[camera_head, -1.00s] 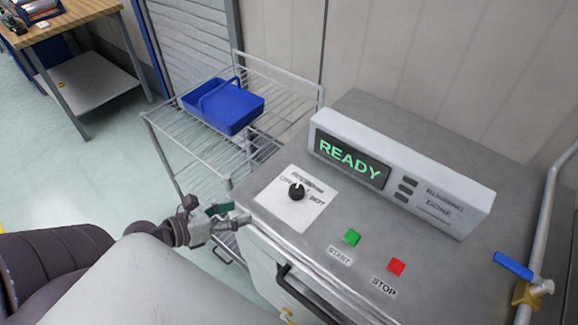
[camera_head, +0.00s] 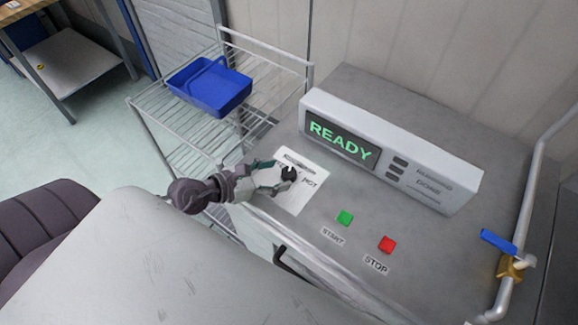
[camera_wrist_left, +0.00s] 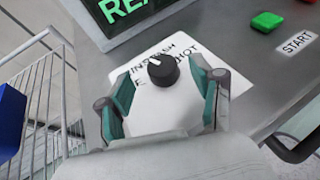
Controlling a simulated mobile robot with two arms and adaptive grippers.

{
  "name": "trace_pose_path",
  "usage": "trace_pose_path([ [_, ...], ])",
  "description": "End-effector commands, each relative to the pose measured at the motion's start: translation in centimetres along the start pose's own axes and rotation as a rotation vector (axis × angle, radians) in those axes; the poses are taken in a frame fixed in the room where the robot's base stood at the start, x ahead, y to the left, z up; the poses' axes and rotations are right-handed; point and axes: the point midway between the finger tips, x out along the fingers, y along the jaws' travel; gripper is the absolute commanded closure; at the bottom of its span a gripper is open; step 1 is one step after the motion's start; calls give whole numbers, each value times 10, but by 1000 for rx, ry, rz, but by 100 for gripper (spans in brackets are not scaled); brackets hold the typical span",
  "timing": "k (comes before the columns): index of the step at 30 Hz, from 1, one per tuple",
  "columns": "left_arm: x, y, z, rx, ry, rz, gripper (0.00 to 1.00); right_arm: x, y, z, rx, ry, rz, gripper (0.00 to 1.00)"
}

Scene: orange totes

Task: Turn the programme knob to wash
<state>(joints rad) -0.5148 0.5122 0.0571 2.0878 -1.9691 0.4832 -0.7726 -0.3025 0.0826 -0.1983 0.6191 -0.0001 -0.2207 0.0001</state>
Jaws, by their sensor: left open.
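The programme knob (camera_head: 289,173) is a small round black dial with a white pointer line, on a white label plate (camera_head: 299,200) on the machine's top. It also shows in the left wrist view (camera_wrist_left: 163,70), between and just beyond the fingertips. My left gripper (camera_head: 277,174) is open, its fingers reaching toward the knob from the left; in the wrist view a finger (camera_wrist_left: 212,92) stands on each side with a gap to the knob. Part of the label lettering is hidden by the gripper in the head view. The display (camera_head: 340,141) reads READY. My right gripper is not in view.
A green START button (camera_head: 344,217) and a red STOP button (camera_head: 386,244) sit right of the knob. A wire rack (camera_head: 160,115) holding a blue basket (camera_head: 209,86) stands behind left. A blue-handled valve (camera_head: 498,241) is at the right edge.

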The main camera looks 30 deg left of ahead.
Motion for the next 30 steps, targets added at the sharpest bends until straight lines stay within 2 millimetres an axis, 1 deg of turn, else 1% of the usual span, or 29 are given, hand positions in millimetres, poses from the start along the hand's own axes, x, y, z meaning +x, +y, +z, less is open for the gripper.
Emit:
trace_pose_path([
  [1, 9, 0, 3, -1, -3, 1, 34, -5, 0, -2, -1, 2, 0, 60],
  [3, 20, 0, 3, -1, -2, -1, 34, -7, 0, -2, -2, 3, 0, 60],
  [6, 33, 0, 1, -1, -1, 1, 34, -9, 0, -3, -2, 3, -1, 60],
  [9, 40, 0, 1, -1, 0, 0, 34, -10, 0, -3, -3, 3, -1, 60],
  [12, 44, 0, 0, 1, 1, 0, 34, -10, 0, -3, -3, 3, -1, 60],
  [19, 44, 0, 0, 1, 1, 0, 34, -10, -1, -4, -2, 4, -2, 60],
  [20, 44, 0, 0, 1, 1, 0, 36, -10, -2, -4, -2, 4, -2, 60],
  [21, 44, 0, 0, 1, 1, 0, 42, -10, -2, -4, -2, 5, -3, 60],
  [29, 44, 0, 0, 0, 1, 0, 86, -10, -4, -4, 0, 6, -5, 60],
  [30, 44, 0, 0, 0, 0, 0, 92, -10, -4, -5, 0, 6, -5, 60],
])
